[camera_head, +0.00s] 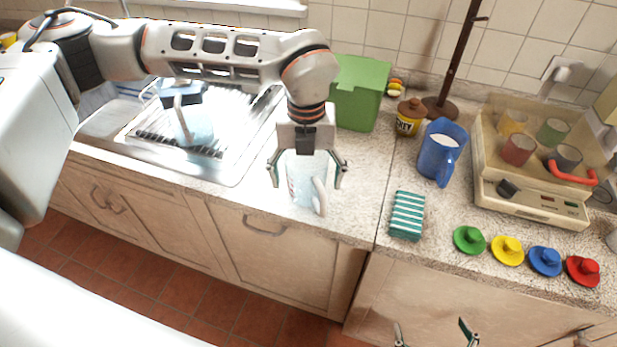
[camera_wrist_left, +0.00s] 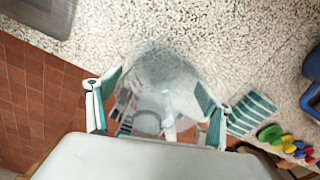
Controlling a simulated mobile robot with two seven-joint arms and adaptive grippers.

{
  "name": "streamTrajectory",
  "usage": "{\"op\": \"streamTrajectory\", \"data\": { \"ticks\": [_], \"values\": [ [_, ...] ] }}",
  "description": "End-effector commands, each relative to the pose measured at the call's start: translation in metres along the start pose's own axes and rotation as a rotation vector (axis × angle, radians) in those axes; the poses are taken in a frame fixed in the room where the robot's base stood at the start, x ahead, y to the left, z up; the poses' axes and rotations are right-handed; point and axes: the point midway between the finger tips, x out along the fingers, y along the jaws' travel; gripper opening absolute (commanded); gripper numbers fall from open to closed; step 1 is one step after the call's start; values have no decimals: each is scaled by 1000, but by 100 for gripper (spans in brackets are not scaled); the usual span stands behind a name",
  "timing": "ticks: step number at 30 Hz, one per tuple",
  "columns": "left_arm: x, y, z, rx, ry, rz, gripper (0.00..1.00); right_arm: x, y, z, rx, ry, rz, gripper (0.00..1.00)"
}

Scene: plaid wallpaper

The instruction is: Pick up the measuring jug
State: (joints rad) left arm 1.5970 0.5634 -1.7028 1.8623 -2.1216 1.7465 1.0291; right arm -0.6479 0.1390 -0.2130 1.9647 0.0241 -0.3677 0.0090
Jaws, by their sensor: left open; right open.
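The clear measuring jug (camera_head: 305,188) stands on the counter near its front edge, its handle toward the lower right. It also shows in the left wrist view (camera_wrist_left: 165,65), between the fingers. My left gripper (camera_head: 308,168) is open and comes down over the jug from above, with one finger on each side. Its fingers also show in the left wrist view (camera_wrist_left: 155,112); whether they touch the jug is hard to tell. My right gripper (camera_head: 434,334) is open and empty at the bottom of the head view, low in front of the cabinets.
A green box (camera_head: 358,95) stands behind the jug, and a striped teal sponge (camera_head: 407,215) lies to its right. A blue pitcher (camera_head: 440,152), a honey jar (camera_head: 409,117), a cup machine (camera_head: 530,200) and coloured lids (camera_head: 507,250) are farther right. The sink (camera_head: 235,165) is left.

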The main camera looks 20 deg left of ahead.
Motion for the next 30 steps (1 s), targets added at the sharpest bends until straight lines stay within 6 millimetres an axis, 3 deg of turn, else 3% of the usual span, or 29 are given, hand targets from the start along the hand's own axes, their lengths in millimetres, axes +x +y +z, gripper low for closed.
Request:
{"op": "streamTrajectory", "data": {
  "ticks": [7,12,23,30],
  "values": [
    [2,0,0,0,-1,0,80,0,0,-2,0,3,1,100],
    [2,0,0,0,-1,0,37,0,0,0,0,0,0,100],
    [1,0,0,0,-1,-1,37,1,0,4,-1,-7,-1,100],
    [-16,-1,1,-1,-4,-2,37,1,0,6,-1,-7,-1,100]
  ]
}}
